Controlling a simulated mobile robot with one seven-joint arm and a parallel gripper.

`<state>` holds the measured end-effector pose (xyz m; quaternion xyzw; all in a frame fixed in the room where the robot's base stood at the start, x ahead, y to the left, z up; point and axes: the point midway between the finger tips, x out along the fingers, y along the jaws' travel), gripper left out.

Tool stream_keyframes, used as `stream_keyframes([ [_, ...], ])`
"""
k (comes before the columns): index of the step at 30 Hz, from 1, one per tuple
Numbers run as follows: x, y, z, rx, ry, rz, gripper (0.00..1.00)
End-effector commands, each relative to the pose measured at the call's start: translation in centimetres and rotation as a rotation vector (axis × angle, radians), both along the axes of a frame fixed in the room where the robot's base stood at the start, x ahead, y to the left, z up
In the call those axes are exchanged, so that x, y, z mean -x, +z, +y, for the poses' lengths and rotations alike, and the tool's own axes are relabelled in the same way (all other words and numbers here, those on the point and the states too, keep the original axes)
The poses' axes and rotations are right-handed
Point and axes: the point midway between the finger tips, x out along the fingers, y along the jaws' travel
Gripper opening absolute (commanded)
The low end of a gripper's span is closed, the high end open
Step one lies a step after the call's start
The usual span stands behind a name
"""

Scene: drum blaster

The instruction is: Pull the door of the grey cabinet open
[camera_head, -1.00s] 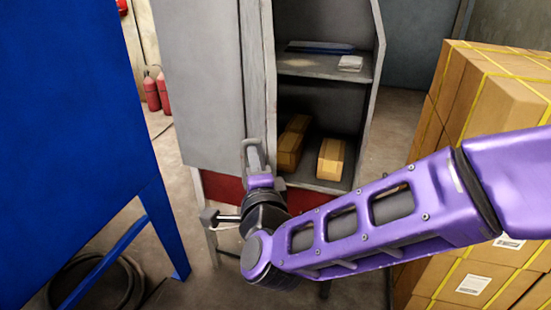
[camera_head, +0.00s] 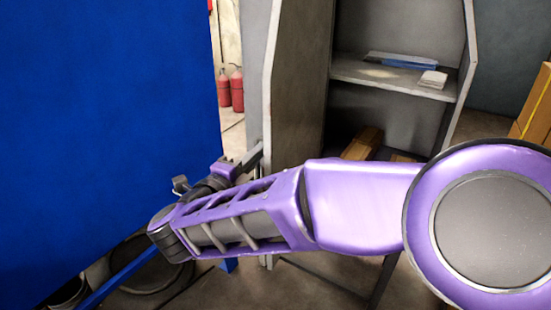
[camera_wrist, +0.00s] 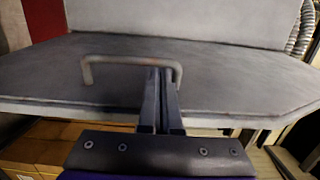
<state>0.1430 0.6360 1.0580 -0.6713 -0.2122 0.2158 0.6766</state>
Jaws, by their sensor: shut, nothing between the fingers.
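The grey cabinet (camera_head: 458,90) stands with its front open in the head view, its shelf and inside showing. Its door (camera_head: 257,60) shows as a narrow grey panel at the left of the opening, partly hidden by the blue panel. In the wrist view a grey panel (camera_wrist: 60,80) carries a bar handle (camera_wrist: 105,60). My gripper (camera_wrist: 160,75) is shut, its fingertips at the handle near its right end, with nothing between them. I cannot tell whether they touch the bar. In the head view my gripper (camera_head: 245,160) is beside the door's lower part, partly hidden by my arm.
A large blue panel (camera_head: 110,120) fills the left, close to my gripper. Cardboard boxes (camera_head: 538,105) stand at the right edge. The cabinet shelf (camera_head: 380,75) holds a blue item and a pale one. Red fire extinguishers (camera_head: 230,90) stand behind, left of the cabinet.

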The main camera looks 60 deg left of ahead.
Motion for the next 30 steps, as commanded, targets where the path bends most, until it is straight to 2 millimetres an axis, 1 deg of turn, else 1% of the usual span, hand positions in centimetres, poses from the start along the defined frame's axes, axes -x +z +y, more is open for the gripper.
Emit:
stream_keyframes([
  [1, 0.6, 0.0, 0.8, -0.001, 0.003, 0.002, 0.00],
  [6, 2.1, -0.1, 3.2, -0.001, -0.023, 0.004, 0.00],
  [14, 3.6, -0.1, 6.5, -0.001, -0.134, 0.003, 0.00],
  [18, 4.0, 0.0, 8.0, 0.000, -0.131, 0.001, 0.00],
  [24, 4.4, 0.0, 9.6, 0.000, -0.131, 0.000, 0.00],
  [30, 4.7, 0.0, 10.5, 0.000, -0.131, 0.000, 0.00],
])
